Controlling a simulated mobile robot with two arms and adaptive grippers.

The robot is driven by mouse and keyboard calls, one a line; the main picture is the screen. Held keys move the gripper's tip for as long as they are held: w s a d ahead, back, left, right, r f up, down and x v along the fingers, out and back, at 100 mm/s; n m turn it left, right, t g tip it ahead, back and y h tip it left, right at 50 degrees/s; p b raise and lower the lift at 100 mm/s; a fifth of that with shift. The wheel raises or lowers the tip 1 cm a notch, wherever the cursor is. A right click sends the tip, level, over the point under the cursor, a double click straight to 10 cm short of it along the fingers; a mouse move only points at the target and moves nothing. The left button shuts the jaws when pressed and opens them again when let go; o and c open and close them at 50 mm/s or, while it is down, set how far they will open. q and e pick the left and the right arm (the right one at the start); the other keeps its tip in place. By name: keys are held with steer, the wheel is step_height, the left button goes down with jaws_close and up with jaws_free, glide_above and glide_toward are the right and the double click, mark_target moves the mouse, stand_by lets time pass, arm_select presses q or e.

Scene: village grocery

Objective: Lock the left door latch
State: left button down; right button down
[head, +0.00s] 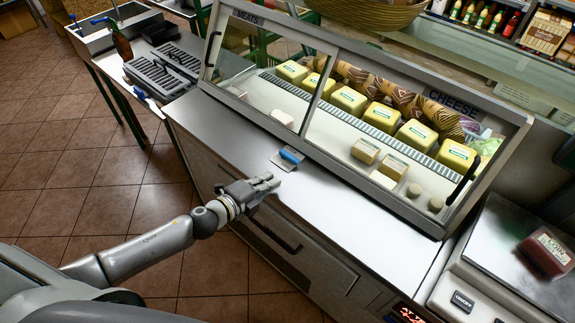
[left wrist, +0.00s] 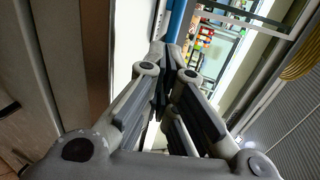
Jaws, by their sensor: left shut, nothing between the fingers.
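The cabinet front with a dark handle (head: 275,229) lies below the gripper. My right gripper is not in view.
The glass display case (head: 330,100) with several cheeses stands behind the counter (head: 235,130). Dark slotted trays (head: 165,72) stand at the left, a scale (head: 505,265) with a red package (head: 546,252) at the right. Tiled floor (head: 95,175) is free on the left.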

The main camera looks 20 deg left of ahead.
mark_target(294, 164)
arm_select(q)
steer(key=x, duration=0.2)
steer(key=r+p+x, duration=0.1)
steer(key=x, duration=0.5)
steer(key=shift+w+r, duration=0.15)
